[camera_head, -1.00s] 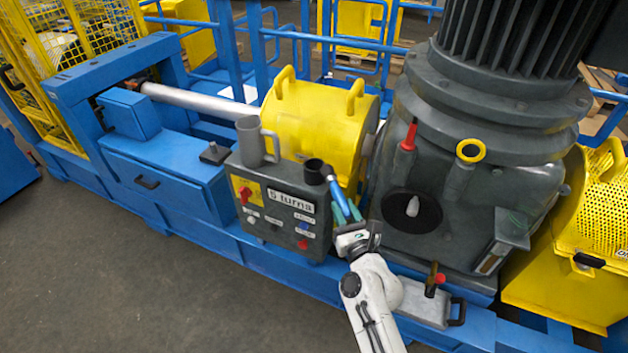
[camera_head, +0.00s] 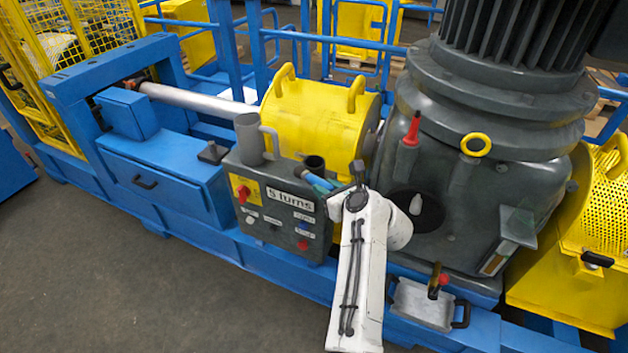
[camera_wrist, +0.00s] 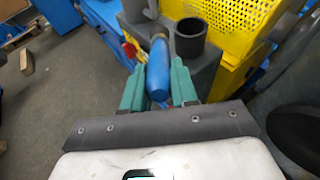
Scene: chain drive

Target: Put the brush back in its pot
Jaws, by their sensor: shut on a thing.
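My gripper (camera_wrist: 158,82) has green fingers and is shut on the blue brush (camera_wrist: 158,68), which lies between them. In the head view the brush (camera_head: 318,181) shows as a small blue piece just in front of the dark pot, partly hidden by my gripper (camera_head: 327,184). The dark, open-topped pot (camera_head: 314,164) stands on top of the grey control box. In the wrist view the pot (camera_wrist: 190,40) is just right of the brush's far end. The brush appears beside the pot, not in it; I cannot tell whether they touch.
A taller grey mug (camera_head: 250,138) with a handle stands left of the pot on the control box (camera_head: 270,205). A yellow drum cover (camera_head: 318,118) is behind. The large grey gearbox (camera_head: 465,215) stands close on the right, with a red-handled tool (camera_head: 411,130) on it.

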